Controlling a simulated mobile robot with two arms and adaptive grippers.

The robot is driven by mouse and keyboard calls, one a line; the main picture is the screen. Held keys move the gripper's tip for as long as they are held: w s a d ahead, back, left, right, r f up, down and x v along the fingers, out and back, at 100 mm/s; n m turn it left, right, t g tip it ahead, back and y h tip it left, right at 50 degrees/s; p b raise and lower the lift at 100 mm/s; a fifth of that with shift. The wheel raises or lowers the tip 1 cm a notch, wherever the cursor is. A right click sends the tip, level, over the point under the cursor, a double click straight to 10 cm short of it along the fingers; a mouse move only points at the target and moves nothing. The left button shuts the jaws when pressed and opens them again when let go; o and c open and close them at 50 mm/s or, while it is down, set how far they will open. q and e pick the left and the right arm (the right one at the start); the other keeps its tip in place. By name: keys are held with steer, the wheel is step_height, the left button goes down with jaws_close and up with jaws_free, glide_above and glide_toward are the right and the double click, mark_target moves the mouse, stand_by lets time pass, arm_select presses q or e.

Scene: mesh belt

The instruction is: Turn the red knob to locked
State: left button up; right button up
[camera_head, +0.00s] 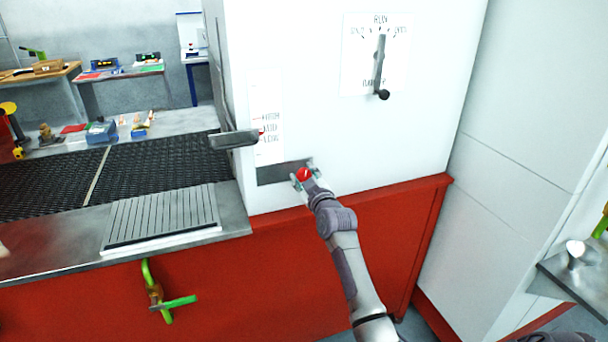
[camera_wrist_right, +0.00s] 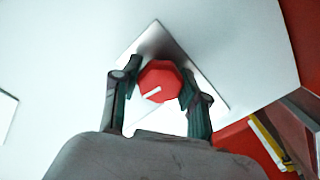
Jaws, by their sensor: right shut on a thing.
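The red knob (camera_head: 304,174) sits on a grey metal plate (camera_head: 270,174) low on the white cabinet face. The lettering around the knob cannot be made out. My left gripper is not in view.
A black-ended lever (camera_head: 380,68) on a labelled panel is above the knob. A grey handle (camera_head: 233,139) juts out left beside a lettered strip (camera_head: 267,130). A dark mesh belt (camera_head: 150,163) runs at the left. A green valve handle (camera_head: 165,300) sticks out of the red base.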

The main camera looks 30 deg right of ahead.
steer(key=m+p, duration=0.1)
steer(key=m, duration=0.3)
steer(key=m+p, duration=0.1)
steer(key=m, duration=0.3)
steer(key=m+p, duration=0.1)
steer(key=m, duration=0.3)
steer(key=shift+m, duration=0.3)
steer(key=shift+m+p, duration=0.45)
steer(key=shift+m, duration=1.35)
steer(key=o, duration=1.2)
steer(key=shift+c, duration=0.2)
steer(key=shift+s, duration=0.15)
steer(key=v, duration=1.1)
steer(key=shift+s, duration=0.35)
steer(key=shift+f, duration=0.1)
